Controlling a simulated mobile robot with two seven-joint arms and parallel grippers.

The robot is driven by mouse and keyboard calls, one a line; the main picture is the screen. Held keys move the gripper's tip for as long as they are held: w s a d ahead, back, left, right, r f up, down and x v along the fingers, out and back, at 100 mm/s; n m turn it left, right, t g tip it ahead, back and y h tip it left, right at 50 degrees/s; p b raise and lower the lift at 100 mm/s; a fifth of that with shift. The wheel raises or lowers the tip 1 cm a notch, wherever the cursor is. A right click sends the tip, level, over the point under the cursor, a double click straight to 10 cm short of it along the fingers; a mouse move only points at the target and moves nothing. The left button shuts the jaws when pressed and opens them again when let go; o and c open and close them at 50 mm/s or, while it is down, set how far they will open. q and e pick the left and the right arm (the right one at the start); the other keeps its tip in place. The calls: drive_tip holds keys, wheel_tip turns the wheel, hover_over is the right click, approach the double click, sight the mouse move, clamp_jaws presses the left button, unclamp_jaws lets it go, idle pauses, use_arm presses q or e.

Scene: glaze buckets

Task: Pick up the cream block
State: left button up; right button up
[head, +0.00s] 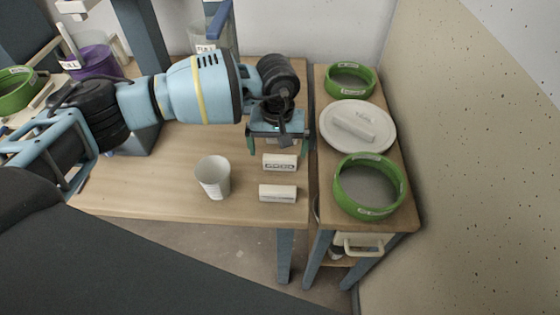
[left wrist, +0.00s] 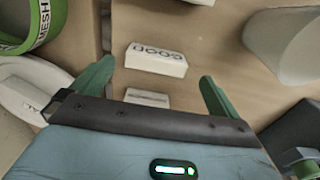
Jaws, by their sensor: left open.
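Several cream-white blocks are in view, and I cannot tell by colour which one the task means. In the head view, one labelled block (head: 280,162) lies on the wooden table, with another block (head: 278,193) nearer the front edge. A third block (left wrist: 147,97) lies beyond them, mostly hidden under my left gripper in the head view. My left gripper (head: 279,148) is open and points down over the table. In the left wrist view, the third block shows between the open fingers, partly covered by the gripper body; the labelled block (left wrist: 155,60) is just beyond the fingertips. The right gripper is out of view.
A white cup (head: 213,178) stands left of the blocks. On the side table, a white plate (head: 379,142) bears a pale block (head: 353,126), between two green rings (head: 350,80) (head: 369,187). A purple bucket (head: 92,62) stands at the back left.

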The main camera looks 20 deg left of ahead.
sight(280, 157)
use_arm(q)
drive_tip(key=f, duration=0.5)
drive_tip(key=shift+w+d, duration=0.15)
drive_tip(key=shift+d, duration=0.05)
drive_tip(key=c, duration=1)
wheel_tip(280, 157, up, 10)
drive_tip(key=shift+r, duration=0.1)
